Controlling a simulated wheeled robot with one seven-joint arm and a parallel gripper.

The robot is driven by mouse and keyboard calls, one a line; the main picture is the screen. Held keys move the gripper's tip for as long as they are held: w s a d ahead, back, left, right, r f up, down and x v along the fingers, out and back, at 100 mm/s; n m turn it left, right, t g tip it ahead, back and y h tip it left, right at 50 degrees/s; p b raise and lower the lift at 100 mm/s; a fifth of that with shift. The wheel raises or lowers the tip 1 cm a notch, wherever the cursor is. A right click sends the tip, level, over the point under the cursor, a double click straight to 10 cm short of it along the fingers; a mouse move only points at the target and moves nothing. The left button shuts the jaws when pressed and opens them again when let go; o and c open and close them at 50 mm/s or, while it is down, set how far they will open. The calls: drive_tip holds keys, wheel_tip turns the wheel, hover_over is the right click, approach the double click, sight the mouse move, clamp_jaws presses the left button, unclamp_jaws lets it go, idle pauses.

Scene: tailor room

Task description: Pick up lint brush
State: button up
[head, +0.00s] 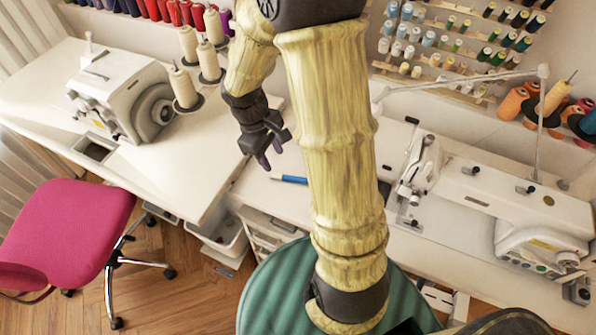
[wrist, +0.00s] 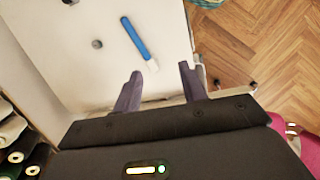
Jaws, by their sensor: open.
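The lint brush, by its look, is the slim blue-handled tool (head: 289,179) lying flat on the white table, left of my arm. In the wrist view the blue tool (wrist: 135,38) lies slanted, with a pale end toward my gripper. My gripper (wrist: 161,70) is open and empty, and the tool lies beyond the fingertips, nearer the left finger. In the head view my gripper (head: 272,150) hangs above the table, up and left of the tool. My arm may hide part of the tool in the head view.
A white overlock machine (head: 120,90) with thread cones stands at left. A sewing machine (head: 500,205) stands at right. Thread racks (head: 450,40) line the wall. A pink chair (head: 70,230) is at lower left. A small grey round item (wrist: 97,44) lies beside the tool.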

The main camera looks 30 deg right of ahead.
drive_tip(key=w+d+n+p, duration=0.1)
drive_tip(key=w+n+g+h, duration=0.1)
drive_tip(key=w, duration=0.1)
drive_tip(key=w+d+n+p, duration=0.1)
drive_tip(key=w, duration=0.1)
drive_tip(key=shift+d+n+h+p, duration=0.3)
drive_tip(key=shift+d+n, duration=0.05)
drive_tip(key=shift+n, duration=0.05)
drive_tip(key=shift+s, duration=0.1)
hover_over(292, 177)
wheel_tip(292, 177, down, 11)
drive_tip(key=shift+s+f, duration=0.1)
drive_tip(key=shift+f, duration=0.05)
drive_tip(key=p+x, duration=0.1)
drive_tip(key=x, duration=0.3)
drive_tip(key=shift+s+d+f, duration=0.2)
drive_tip(key=shift+s+d, duration=0.05)
drive_tip(key=shift+d+f, duration=0.1)
drive_tip(key=shift+f, duration=0.15)
